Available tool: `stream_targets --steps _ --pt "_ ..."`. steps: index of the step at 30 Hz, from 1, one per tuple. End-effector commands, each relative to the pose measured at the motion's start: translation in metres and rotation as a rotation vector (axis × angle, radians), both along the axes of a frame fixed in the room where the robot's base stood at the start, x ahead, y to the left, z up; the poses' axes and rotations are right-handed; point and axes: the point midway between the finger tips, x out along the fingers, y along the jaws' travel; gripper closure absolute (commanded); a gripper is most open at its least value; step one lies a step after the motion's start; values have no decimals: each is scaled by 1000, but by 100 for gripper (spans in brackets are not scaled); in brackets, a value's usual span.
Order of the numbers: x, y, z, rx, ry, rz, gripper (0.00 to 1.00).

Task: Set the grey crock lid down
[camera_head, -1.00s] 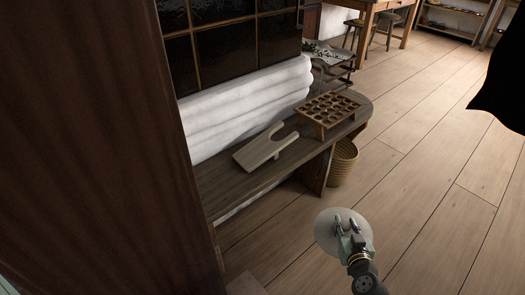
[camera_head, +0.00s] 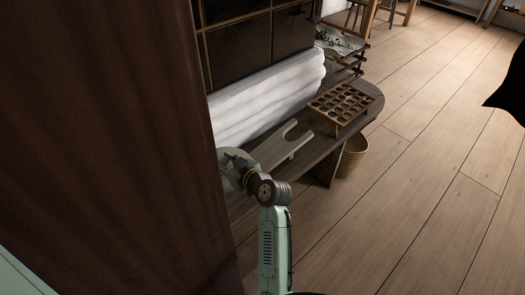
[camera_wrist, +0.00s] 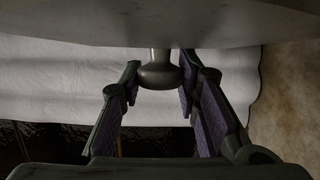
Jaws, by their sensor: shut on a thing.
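The grey crock lid (camera_head: 230,157) is a round disc, over the left part of the wooden bench in the head view. In the wrist view its broad face (camera_wrist: 160,22) fills the top, with a round knob (camera_wrist: 158,76) at the middle. My gripper (camera_head: 243,175) is shut on the knob; the wrist view shows its two fingers (camera_wrist: 160,70) on either side of it. I cannot tell whether the lid touches the bench. My gripper hides part of it.
A notched wooden board (camera_head: 283,147) lies close to the lid. A wooden tray with holes (camera_head: 342,106) stands farther right. A basket (camera_head: 353,158) is on the floor below.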

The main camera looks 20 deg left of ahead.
Motion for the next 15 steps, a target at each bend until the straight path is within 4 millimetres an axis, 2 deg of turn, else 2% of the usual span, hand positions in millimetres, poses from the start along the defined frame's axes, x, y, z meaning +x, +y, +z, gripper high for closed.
stream_targets --steps 6,15 --pt "-1 1 -39 0 6 2 100" --pt "-1 1 -73 0 5 1 100"
